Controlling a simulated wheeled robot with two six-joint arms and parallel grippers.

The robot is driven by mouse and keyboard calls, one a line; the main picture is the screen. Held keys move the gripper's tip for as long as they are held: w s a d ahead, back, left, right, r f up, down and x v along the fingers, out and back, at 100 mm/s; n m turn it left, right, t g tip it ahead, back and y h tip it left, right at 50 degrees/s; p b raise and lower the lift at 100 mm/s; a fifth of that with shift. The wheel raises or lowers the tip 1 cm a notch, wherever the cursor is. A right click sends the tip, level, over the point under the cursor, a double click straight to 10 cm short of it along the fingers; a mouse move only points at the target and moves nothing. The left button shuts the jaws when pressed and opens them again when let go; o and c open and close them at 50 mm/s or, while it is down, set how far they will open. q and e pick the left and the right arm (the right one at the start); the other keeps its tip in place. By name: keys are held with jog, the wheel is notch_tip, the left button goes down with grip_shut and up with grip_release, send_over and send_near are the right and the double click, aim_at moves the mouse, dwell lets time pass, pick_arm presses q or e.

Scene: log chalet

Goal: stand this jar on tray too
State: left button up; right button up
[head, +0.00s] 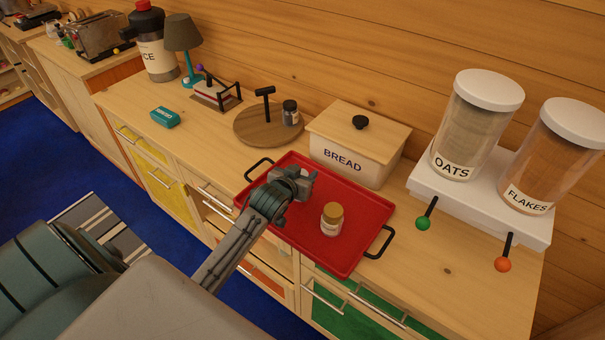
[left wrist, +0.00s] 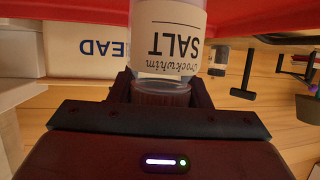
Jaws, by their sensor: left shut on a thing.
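My left gripper (head: 300,184) is over the left part of the red tray (head: 362,199). In the left wrist view, which sees the scene upside down, it is shut on the dark lid of a clear salt jar (left wrist: 172,40) with a white label reading SALT. The jar hangs upright below the jaws, with red tray surface beyond it. Its base is out of frame, so I cannot tell whether it touches the tray. In the head view my gripper hides this jar. Another jar (head: 331,220), with a gold lid, stands on the tray to the gripper's right.
A bread box (head: 352,160) stands behind the tray. A round wooden board (head: 254,130) with a dark-lidded jar (head: 290,113) and a black T-shaped post is behind left. Oats and flakes dispensers (head: 477,125) stand to the right. The tray's right front area is bare.

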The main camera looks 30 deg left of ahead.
pick_arm(q)
jog(key=shift+f, duration=0.9)
jog(key=o, duration=1.1)
jog(key=shift+o, duration=0.2)
pick_arm(e)
jog(key=shift+a+r, duration=0.25)
jog(key=shift+a, duration=0.2)
pick_arm(q)
jog(key=shift+r, duration=0.1)
pick_arm(e)
jog(key=shift+d, duration=0.1)
pick_arm(q)
jog(key=shift+s+r, duration=0.1)
jog(key=shift+s, duration=0.1)
jog(key=b+v, duration=0.2)
jog(key=v, duration=0.9)
jog(key=shift+s+r, duration=0.2)
jog(key=shift+s, duration=0.1)
pick_arm(e)
notch_tip(320, 180, down, 2)
jog(key=shift+f, duration=0.2)
